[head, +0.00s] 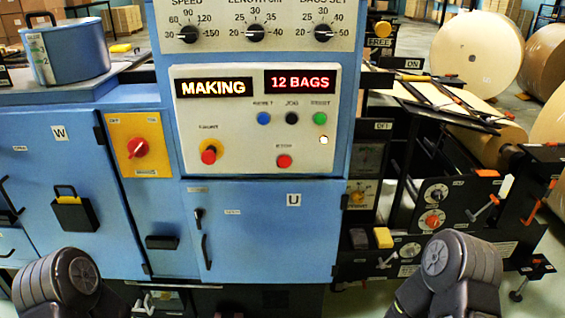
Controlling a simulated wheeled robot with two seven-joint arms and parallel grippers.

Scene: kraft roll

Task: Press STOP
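A red STOP button (284,161) sits low in the middle of the white control panel (250,135) on the blue machine. The small label above it appears to read STOP. A second red knob or button (208,155) on a yellow base is to its left; its label is too blurred to read surely. Blue (264,118), black (292,118) and green (320,118) buttons form a row above. The displays read MAKING (213,87) and 12 BAGS (299,82). Dark links of my two arms show at the bottom left and right, well below the panel; neither gripper's fingers are visible.
A red rotary switch (138,147) on a yellow plate is left of the panel. Cabinet doors with protruding handles (206,252) lie below. A blue pot (66,50) stands at upper left. Rollers and levers crowd the right, near large paper rolls (476,48).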

